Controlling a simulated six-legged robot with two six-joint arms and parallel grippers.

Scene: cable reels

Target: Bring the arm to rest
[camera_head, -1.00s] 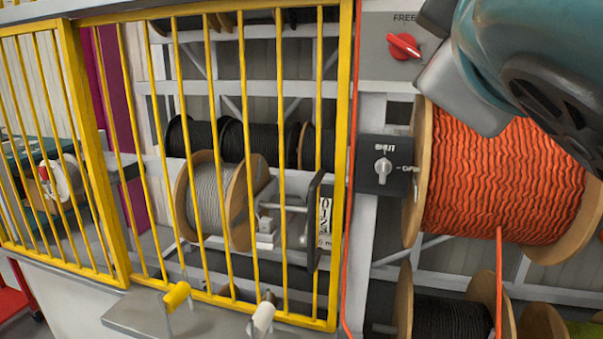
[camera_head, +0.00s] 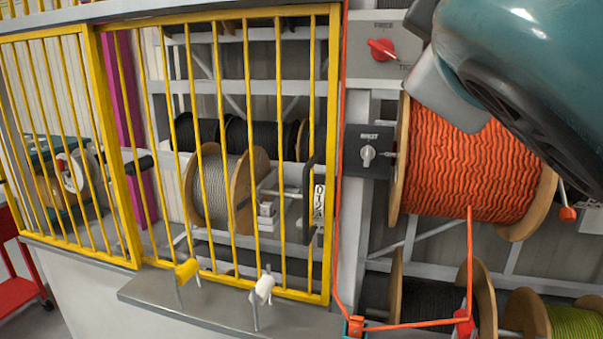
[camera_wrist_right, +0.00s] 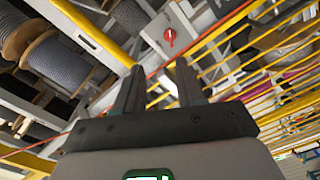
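My right arm (camera_head: 530,75) fills the upper right of the head view as a teal and black link, in front of the orange cable reel (camera_head: 465,165). Its fingers do not show there. In the right wrist view my right gripper (camera_wrist_right: 160,82) has its two dark fingers spread apart, with nothing visibly held. An orange cable crosses the view at the fingers; whether it touches them I cannot tell. Beyond the fingertips is a red rotary knob (camera_wrist_right: 169,37) on a pale panel. My left gripper is in neither view.
A yellow barred cage (camera_head: 333,160) stands at left and centre, with a grey ledge (camera_head: 215,318) below it. Beside it are a red knob (camera_head: 381,48) and a grey switch (camera_head: 367,155). Orange cable runs down from the reel to a red piece (camera_head: 464,326), then left to an orange block (camera_head: 355,327).

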